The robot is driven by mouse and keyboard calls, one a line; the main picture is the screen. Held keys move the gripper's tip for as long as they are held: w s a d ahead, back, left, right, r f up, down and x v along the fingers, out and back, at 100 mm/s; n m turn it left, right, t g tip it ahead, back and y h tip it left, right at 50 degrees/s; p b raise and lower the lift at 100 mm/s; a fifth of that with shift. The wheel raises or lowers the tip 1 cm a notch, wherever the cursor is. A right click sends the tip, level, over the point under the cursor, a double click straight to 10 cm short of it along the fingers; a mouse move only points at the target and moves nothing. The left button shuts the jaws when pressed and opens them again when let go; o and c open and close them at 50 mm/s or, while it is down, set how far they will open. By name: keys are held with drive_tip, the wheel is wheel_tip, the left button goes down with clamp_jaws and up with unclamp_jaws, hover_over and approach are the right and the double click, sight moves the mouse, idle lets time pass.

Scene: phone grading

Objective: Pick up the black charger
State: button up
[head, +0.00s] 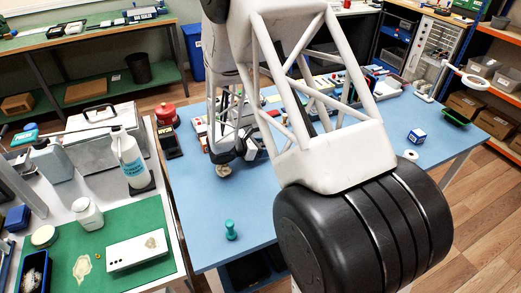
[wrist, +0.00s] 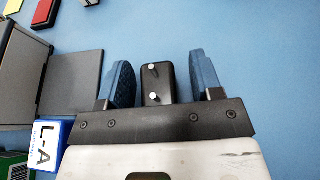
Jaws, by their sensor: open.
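The black charger (wrist: 156,88) shows in the wrist view as a small black block with two metal pins on the face towards the camera. It is over the blue table, between the two blue fingers of my gripper (wrist: 160,68). The fingers are open, with a visible gap on each side of the charger, the right one slightly wider. The charger's lower end is hidden behind the gripper's black bar. In the head view my arm covers the middle of the table, and I cannot pick out the charger there.
In the wrist view a grey box (wrist: 18,80), a dark panel (wrist: 74,84) and a blue-and-white box marked L-A (wrist: 47,145) are left of my gripper. The blue table (wrist: 270,70) is clear to the right. A teal knobbed object (head: 231,231) stands near the table's front.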

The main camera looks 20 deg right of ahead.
idle(0.3)
drive_tip(key=c, duration=1)
drive_tip(key=shift+r, duration=0.1)
drive_tip(key=shift+r, duration=0.7)
wheel_tip(320, 180, up, 2)
drive_tip(key=s+a, duration=0.1)
drive_tip(key=s, duration=0.4)
drive_tip(key=s+a+r, duration=0.1)
drive_tip(key=s, duration=0.4)
drive_tip(key=s+a, duration=0.1)
drive_tip(key=s, duration=0.4)
drive_tip(key=shift+s+a+r, duration=0.2)
drive_tip(key=shift+s+a, duration=0.1)
drive_tip(key=shift+a, duration=0.05)
